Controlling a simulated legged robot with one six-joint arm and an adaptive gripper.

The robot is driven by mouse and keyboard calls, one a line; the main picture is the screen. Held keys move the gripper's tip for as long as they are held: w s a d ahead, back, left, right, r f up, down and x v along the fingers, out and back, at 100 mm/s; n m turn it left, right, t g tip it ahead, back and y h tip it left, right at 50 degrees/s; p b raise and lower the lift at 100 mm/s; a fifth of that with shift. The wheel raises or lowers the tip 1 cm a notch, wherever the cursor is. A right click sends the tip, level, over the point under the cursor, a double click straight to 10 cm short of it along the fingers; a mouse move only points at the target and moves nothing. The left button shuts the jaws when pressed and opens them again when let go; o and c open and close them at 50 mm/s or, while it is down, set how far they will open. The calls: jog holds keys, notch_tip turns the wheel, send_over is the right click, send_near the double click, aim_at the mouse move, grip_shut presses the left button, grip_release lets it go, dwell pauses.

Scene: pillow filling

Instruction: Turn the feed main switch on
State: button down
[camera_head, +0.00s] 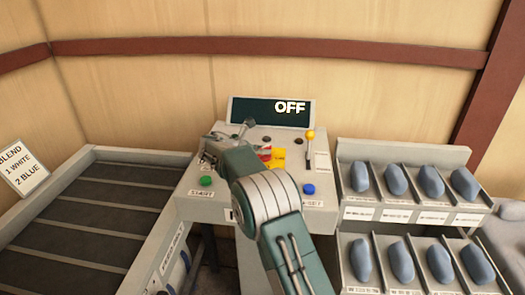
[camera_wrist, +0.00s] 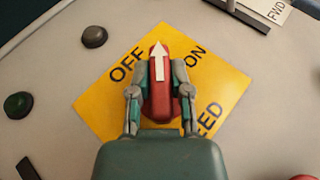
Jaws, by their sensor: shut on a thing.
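The feed main switch is a red rotary handle (camera_wrist: 160,105) with a white arrow on it, seen in the wrist view. It sits on a yellow plate (camera_wrist: 107,98) marked OFF and ON. The arrow points up in the wrist view, between the two words. My gripper (camera_wrist: 163,68) is shut on the red handle, one finger on each side. In the head view the yellow plate (camera_head: 279,154) shows partly beside my arm, which hides much of the switch area. The display (camera_head: 258,111) above the panel reads OFF.
On the panel are a green button (camera_head: 206,182), a blue button (camera_head: 308,189) and a yellow-knobbed lever (camera_head: 310,136). Racks of blue-grey pillow-like pieces (camera_head: 396,180) stand at right. A dark slatted conveyor (camera_head: 85,210) and a blend sign (camera_head: 23,168) are at left.

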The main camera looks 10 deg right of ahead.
jog(key=shift+a, duration=0.1)
jog(key=c, duration=0.6)
grip_release()
jog(key=shift+w, duration=0.1)
jog(key=shift+o, duration=0.2)
jog(key=shift+a, duration=0.1)
jog(key=v, duration=1.2)
